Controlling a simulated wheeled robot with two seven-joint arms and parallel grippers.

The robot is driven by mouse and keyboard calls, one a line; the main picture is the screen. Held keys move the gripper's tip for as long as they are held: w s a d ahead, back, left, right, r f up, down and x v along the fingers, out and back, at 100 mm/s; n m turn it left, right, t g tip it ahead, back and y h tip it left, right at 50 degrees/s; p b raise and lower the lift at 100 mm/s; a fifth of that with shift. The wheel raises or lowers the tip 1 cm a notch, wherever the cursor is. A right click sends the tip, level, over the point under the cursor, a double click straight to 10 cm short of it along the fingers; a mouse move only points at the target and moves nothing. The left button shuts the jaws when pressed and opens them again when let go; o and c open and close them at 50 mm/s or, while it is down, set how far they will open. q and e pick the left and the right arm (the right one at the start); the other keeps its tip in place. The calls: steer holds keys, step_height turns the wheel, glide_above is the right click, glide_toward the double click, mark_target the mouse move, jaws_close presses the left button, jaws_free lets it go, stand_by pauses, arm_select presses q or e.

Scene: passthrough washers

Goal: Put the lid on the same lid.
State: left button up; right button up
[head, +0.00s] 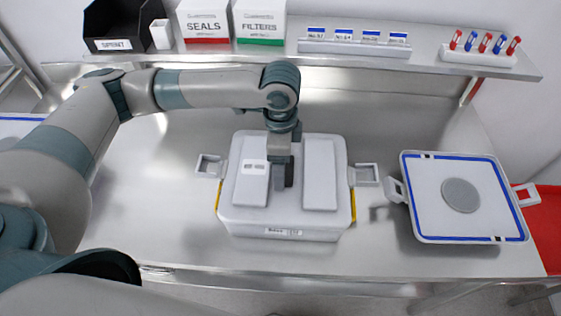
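A white box-shaped unit (284,220) stands upright in the middle of the steel table, with two raised panels on top, a side handle left and right, and yellow strips on its sides. A square white lid-like piece (425,205) with a blue border and a grey round disc lies on the table at the right, apart from the unit, with a handle on each side. I cannot tell which piece the task calls the lid. My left gripper (283,172) points down over the gap between the raised panels; its finger opening and any contact are unclear. My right gripper is out of view.
A shelf (425,62) along the back holds a black bin (115,22), SEALS and FILTERS boxes (260,20), a rack of blue-labelled pieces (355,43) and a rack of red and blue pieces (480,52). A red surface (545,225) lies at far right.

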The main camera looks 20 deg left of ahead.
arm_select(q)
steer(key=o, duration=1.8)
steer(key=shift+o, duration=0.9)
steer(key=shift+r, duration=0.1)
steer(key=shift+r+p, duration=2.45)
steer(key=shift+p, duration=0.45)
steer(key=shift+r, duration=1)
